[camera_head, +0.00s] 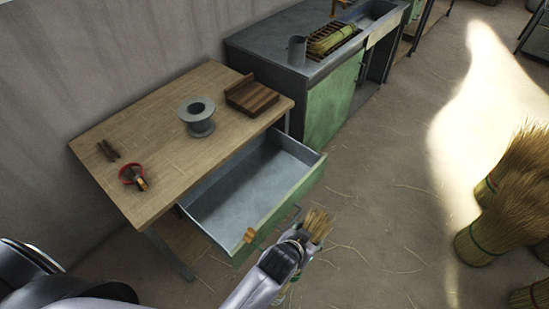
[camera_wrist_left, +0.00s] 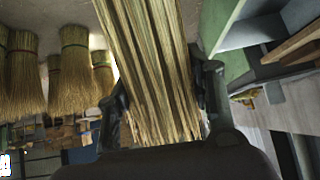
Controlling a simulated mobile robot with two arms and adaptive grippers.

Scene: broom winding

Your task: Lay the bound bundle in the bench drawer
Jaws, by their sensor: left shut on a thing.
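The bench drawer (camera_head: 250,185) is pulled open under the wooden bench (camera_head: 160,125). It has a green front and a grey inside that looks empty. My left gripper (camera_head: 298,236) is just outside the drawer front, to its right in the head view. It is shut on the straw bundle (camera_head: 318,224), whose bristly end sticks up past the fingers. In the left wrist view the bundle (camera_wrist_left: 150,60) runs between the two dark fingers; no binding shows there. My right gripper is not in view.
On the bench top stand a grey spool (camera_head: 197,117), a wooden block (camera_head: 252,97), a red-handled tool (camera_head: 133,176) and small dark pieces (camera_head: 108,151). A metal counter with a green door (camera_head: 332,100) is behind. Straw sheaves (camera_head: 515,190) stand at right. Floor between is clear except for loose straws.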

